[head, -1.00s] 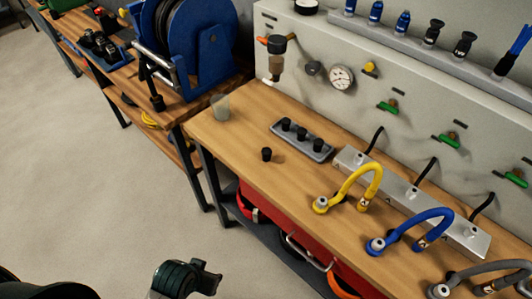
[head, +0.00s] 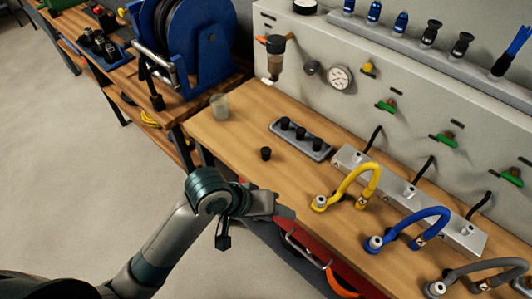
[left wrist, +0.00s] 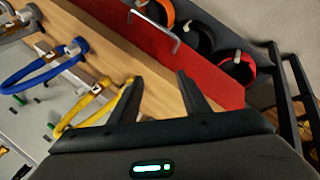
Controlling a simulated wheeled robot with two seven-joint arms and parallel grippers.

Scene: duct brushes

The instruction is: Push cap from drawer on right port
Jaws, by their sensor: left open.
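My left gripper (head: 284,207) is open and empty in front of the bench's front edge. In the left wrist view its two fingers (left wrist: 156,84) are spread, with the wooden bench edge and red drawer front beyond them. The red drawer (head: 303,262) is under the bench top, and its metal handle also shows in the left wrist view (left wrist: 155,32). It looks shut, and no cap inside is visible. A metal bar (head: 384,177) on the bench carries several ports, the rightmost port (head: 467,230) at its right end. My right gripper is not in view.
A grey tray (head: 282,138) holds several black caps, with one loose black cap (head: 265,153) nearby. Yellow (head: 345,183), blue (head: 400,226) and grey (head: 470,274) hoses stand along the bench. Coiled rings (left wrist: 197,38) lie below.

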